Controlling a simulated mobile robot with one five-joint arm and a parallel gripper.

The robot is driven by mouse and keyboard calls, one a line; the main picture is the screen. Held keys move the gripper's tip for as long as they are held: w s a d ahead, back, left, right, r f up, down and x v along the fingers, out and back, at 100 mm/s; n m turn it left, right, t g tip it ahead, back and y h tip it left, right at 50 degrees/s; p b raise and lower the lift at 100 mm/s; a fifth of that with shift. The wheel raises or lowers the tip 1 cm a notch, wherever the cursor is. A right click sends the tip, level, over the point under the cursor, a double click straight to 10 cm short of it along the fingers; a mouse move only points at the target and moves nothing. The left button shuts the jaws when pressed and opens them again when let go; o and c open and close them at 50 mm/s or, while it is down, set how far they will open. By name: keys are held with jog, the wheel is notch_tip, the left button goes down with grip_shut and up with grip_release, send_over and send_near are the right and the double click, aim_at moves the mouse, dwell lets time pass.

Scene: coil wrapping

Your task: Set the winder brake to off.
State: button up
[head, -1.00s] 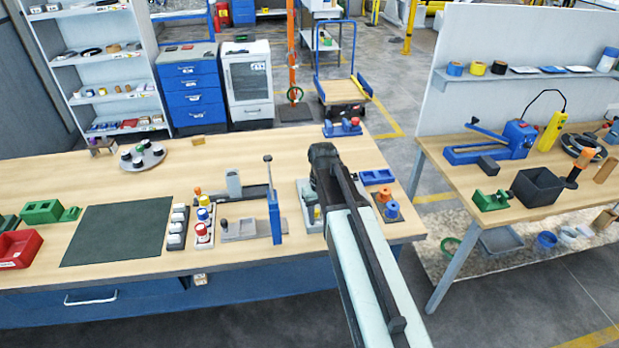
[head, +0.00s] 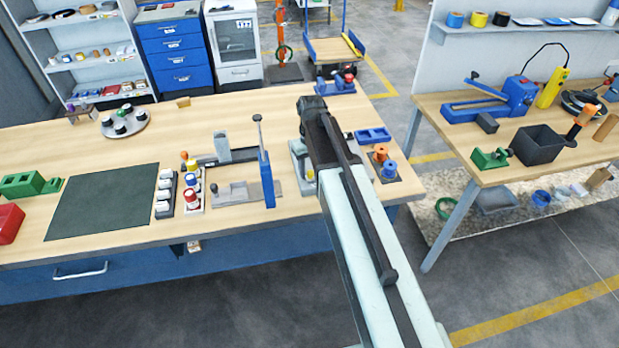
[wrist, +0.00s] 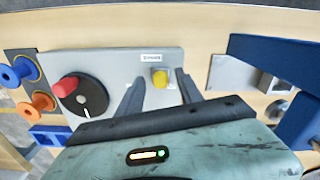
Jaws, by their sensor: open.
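In the wrist view a grey plate (wrist: 115,62) carries a black dial (wrist: 92,92) with a white mark and a red knob (wrist: 67,88). On the same plate a small yellow knob (wrist: 160,79) sits beside a white label (wrist: 151,57) whose text I cannot read. My gripper (wrist: 160,84) is open and empty, with its fingers on either side of the yellow knob; contact cannot be told. In the head view my gripper (head: 313,108) is over the plate (head: 300,160) at the bench's right part, and my arm hides most of it. Which control is the brake is unclear.
A blue upright lever (head: 266,178) stands on the bench left of my arm; a blue arm (wrist: 285,62) shows close on the right in the wrist view. Orange (head: 381,153) and blue spools (head: 389,169) stand right of the plate. A dark green mat (head: 100,200) lies further left.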

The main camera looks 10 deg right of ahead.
jog(key=shift+f, duration=0.1)
grip_shut()
dwell(1.4)
